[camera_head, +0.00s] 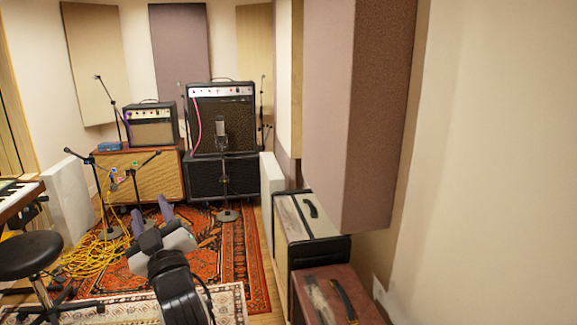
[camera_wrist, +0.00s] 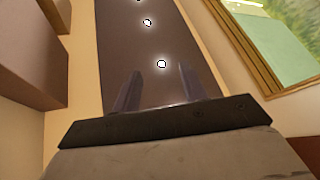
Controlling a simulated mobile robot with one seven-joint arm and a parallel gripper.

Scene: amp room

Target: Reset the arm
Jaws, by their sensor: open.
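My gripper (camera_head: 152,216) is at the lower middle of the head view, over the red patterned rug (camera_head: 232,262). Its two fingers stand apart with nothing between them. My arm reaches forward from the bottom edge. In the wrist view my gripper (camera_wrist: 160,90) also shows open and empty. Behind its fingers there is a dark panel (camera_wrist: 150,30) with several bright round lights.
Amplifiers (camera_head: 220,105) stand at the back, with a microphone on a stand (camera_head: 222,135) before them. Yellow cables (camera_head: 88,258), a black stool (camera_head: 30,253) and a keyboard (camera_head: 15,195) are at left. Cases (camera_head: 310,230) line the right wall below a large acoustic panel (camera_head: 345,110).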

